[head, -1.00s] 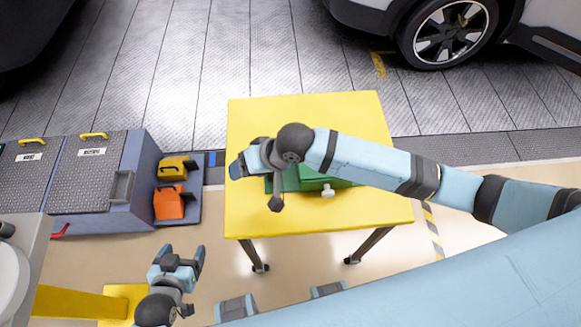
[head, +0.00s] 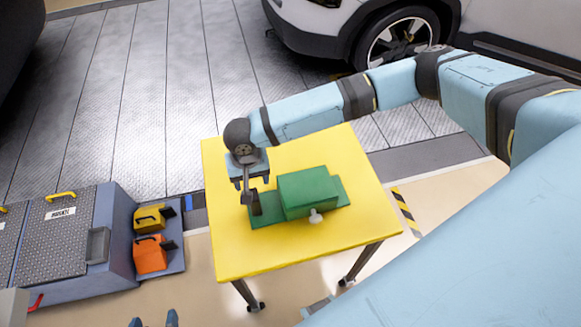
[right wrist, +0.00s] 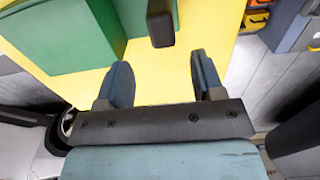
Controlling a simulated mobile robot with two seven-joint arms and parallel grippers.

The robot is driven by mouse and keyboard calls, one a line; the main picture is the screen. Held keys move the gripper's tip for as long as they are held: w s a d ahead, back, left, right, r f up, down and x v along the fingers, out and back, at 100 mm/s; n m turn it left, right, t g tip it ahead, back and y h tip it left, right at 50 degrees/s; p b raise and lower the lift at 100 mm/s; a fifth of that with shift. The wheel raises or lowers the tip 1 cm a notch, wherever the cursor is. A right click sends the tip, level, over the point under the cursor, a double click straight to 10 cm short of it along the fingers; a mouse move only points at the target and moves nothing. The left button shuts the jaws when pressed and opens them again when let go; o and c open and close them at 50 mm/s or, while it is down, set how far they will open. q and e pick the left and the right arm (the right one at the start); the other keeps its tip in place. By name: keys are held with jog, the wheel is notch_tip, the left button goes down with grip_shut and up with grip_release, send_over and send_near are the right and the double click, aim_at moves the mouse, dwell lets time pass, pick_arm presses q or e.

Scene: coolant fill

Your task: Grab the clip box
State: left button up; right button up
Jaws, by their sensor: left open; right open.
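A green box (head: 308,191) with a white knob (head: 316,216) sits on a green base on the yellow table; nothing in view is labelled as the clip box. A dark upright piece (head: 254,202) stands at the base's left end. My right gripper (head: 250,184) is open above that end. In the right wrist view its fingers (right wrist: 163,78) are spread and empty, with the dark piece (right wrist: 160,24) beyond and between the tips. The green box (right wrist: 58,35) shows at upper left there. My left gripper (head: 154,321) is open at the bottom edge, only its fingertips showing.
The yellow table (head: 228,245) is otherwise clear. To its left, a yellow box (head: 148,218) and an orange box (head: 150,256) sit on a blue-grey shelf beside lidded bins (head: 62,240). A white car (head: 330,32) stands behind the table.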

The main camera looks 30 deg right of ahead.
aim_at(254, 196)
notch_tip(254, 196, down, 3)
jog(key=shift+r, duration=0.15)
jog(key=shift+s+a+f+p, duration=0.15)
jog(key=shift+f+p, duration=0.1)
jog(key=shift+f, duration=1.05)
jog(key=shift+s+a+f+p, duration=0.1)
jog(key=shift+s+f+p, duration=0.1)
jog(key=shift+f, duration=1.1)
jog(key=c, duration=1)
grip_shut()
jog(key=shift+w+r, duration=0.1)
jog(key=shift+r, duration=0.05)
